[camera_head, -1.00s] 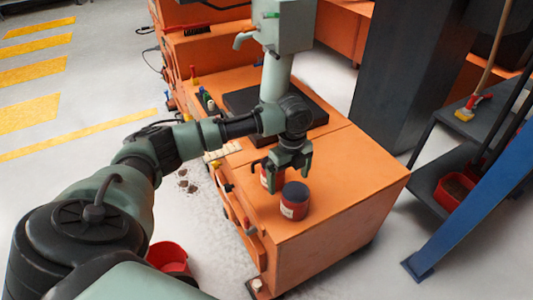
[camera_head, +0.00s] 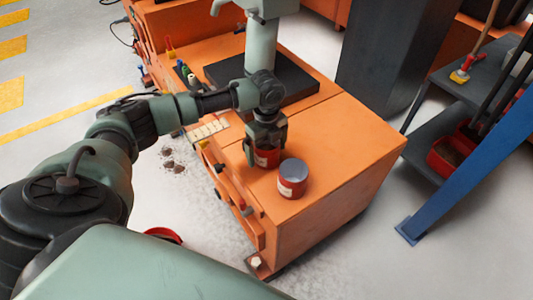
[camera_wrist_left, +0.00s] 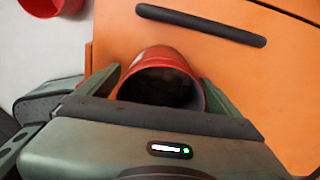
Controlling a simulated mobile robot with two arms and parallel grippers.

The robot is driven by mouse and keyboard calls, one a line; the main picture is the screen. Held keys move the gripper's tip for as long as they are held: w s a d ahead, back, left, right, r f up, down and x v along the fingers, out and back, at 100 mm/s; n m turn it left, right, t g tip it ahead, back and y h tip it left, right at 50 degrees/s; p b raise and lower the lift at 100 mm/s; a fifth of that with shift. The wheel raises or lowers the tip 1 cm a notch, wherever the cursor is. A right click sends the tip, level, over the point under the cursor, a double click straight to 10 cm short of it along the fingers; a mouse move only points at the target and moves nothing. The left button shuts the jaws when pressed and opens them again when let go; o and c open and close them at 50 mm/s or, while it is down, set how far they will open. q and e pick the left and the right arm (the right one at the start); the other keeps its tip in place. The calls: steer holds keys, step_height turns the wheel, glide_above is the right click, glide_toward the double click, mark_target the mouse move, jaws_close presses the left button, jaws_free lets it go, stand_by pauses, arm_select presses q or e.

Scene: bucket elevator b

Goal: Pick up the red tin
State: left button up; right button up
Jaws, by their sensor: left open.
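The red tin (camera_head: 267,159) stands upright on the orange cabinet top. In the left wrist view it is open at the top with a dark inside, and its red rim (camera_wrist_left: 160,54) shows between the fingers. My left gripper (camera_head: 266,142) points down over the tin with its fingers on either side of it. The fingers of the left gripper (camera_wrist_left: 160,88) are open in the wrist view; whether they touch the tin I cannot tell. The gripper body hides part of the tin. My right gripper is not in view.
A second tin with a grey lid (camera_head: 293,178) stands close beside the red tin, to its right. The orange cabinet (camera_head: 345,150) is clear further right. A black plate (camera_head: 290,88) and a pale green column (camera_head: 262,45) are behind. A blue post (camera_head: 470,170) stands at right.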

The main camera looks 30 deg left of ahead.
arm_select(q)
steer(key=shift+f, duration=0.35)
jaws_close()
steer(key=shift+r, duration=0.1)
